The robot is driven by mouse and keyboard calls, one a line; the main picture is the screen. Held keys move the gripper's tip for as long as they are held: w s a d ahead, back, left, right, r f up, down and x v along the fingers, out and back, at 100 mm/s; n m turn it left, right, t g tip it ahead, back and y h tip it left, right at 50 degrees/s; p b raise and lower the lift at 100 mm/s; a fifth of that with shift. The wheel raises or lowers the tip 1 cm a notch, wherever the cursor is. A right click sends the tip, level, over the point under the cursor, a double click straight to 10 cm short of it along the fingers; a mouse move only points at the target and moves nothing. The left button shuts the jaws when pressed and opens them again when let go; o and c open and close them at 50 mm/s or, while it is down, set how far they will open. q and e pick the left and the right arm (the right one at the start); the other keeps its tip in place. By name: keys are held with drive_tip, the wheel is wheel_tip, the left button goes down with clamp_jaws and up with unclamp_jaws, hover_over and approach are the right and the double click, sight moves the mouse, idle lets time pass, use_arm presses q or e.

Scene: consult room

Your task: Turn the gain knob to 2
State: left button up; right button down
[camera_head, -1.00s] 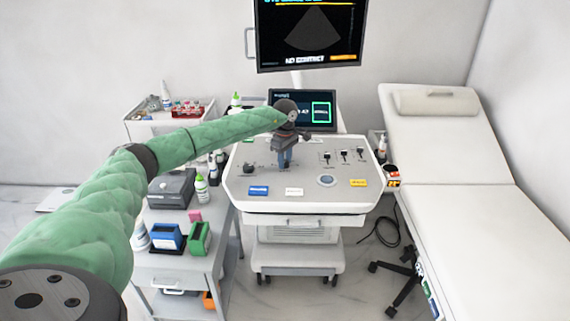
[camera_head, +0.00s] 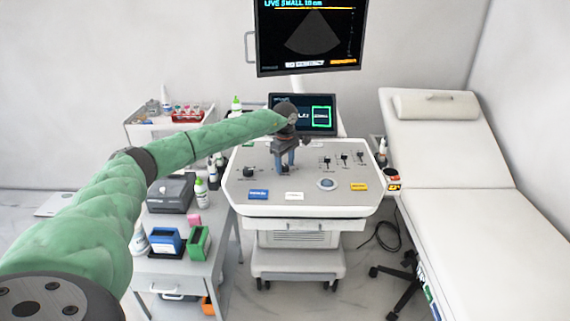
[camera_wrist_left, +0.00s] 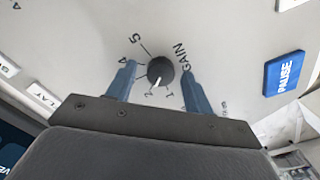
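The gain knob (camera_wrist_left: 160,70) is a round dark knob with a white pointer line, on the pale console panel (camera_wrist_left: 218,25). In the left wrist view its pointer aims down and slightly left, about at the printed 2; the marks 1, 4 and 5 also show. The 3 cannot be made out. My left gripper (camera_head: 284,168) is over the console, pointing down. Its two blue fingers stand either side of the knob, with a visible gap on both sides, so it is open and not gripping. My right gripper is not in view.
Another knob (camera_head: 250,172) and several sliders (camera_head: 344,159) are on the panel beside the gripper. A blue PAUSE button (camera_wrist_left: 286,73) lies right of the knob in the wrist view. A monitor (camera_head: 309,35) hangs above. A side cart (camera_head: 185,255) stands left, an exam couch (camera_head: 470,220) right.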

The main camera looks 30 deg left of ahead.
sight(285, 165)
use_arm(q)
drive_tip(key=shift+r, duration=0.45)
wheel_tip(285, 165, up, 4)
drive_tip(key=shift+f+b, duration=0.1)
drive_tip(key=shift+b, duration=0.65)
wheel_tip(285, 165, up, 2)
drive_tip(key=shift+r+b, duration=0.3)
drive_tip(key=shift+r, duration=0.2)
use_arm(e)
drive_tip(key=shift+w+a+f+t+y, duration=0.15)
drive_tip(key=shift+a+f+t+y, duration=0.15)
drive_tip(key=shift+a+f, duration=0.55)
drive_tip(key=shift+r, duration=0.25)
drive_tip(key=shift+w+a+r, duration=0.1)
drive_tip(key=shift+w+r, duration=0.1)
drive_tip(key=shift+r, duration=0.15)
